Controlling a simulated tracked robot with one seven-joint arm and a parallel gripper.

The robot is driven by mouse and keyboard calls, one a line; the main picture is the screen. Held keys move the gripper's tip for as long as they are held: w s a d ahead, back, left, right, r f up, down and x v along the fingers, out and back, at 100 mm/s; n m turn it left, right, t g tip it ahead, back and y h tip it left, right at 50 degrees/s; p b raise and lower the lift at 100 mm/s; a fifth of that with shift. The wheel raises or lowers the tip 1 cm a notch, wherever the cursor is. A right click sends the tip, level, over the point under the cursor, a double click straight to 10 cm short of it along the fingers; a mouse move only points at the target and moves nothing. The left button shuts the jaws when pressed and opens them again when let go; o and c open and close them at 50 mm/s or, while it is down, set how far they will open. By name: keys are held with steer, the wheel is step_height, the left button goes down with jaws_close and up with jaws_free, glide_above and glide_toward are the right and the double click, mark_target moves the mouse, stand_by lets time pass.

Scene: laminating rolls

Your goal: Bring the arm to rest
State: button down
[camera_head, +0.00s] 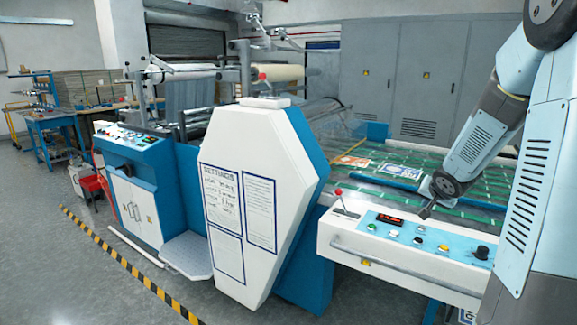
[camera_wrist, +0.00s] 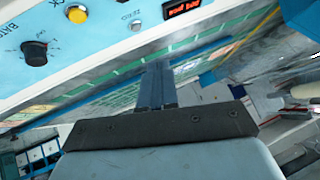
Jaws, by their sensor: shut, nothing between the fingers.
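My arm comes in from the right in the head view. My gripper (camera_head: 427,211) is shut and empty, with its fingertips just above the back edge of the control panel (camera_head: 350,240). In the wrist view my gripper (camera_wrist: 157,70) shows as two dark fingers side by side, with nothing held. The panel (camera_wrist: 100,30) fills the top of that view, with a yellow button (camera_wrist: 77,14), a black knob (camera_wrist: 35,52) and a red display (camera_wrist: 183,7). I cannot tell whether the fingertips touch the panel.
A red-tipped lever (camera_head: 339,193) stands at the panel's left end. The green-striped machine bed (camera_head: 480,215) lies behind. A white cover with posted sheets (camera_head: 215,155) stands to the left. Grey cabinets (camera_head: 405,80) stand at the back. Grey floor lies at the far left.

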steer(key=s+a+r+n+h, duration=0.1)
steer(key=s+a+r+h, duration=0.1)
steer(key=s+a+r, duration=0.35)
steer(key=s+a+r+n+g+y, duration=0.1)
steer(key=s+a, duration=0.3)
steer(key=s, duration=0.4)
steer(key=s+a+r+n+g+y, duration=0.1)
steer(key=s+a+r+n, duration=0.2)
steer(key=s, duration=0.5)
steer(key=s+a+r+n+g+y, duration=0.1)
steer(key=s+a+r, duration=0.3)
steer(key=s, duration=0.5)
steer(key=a+n+y, duration=0.1)
steer(key=a, duration=0.1)
steer(key=shift+a, duration=0.3)
steer(key=shift+r, duration=0.1)
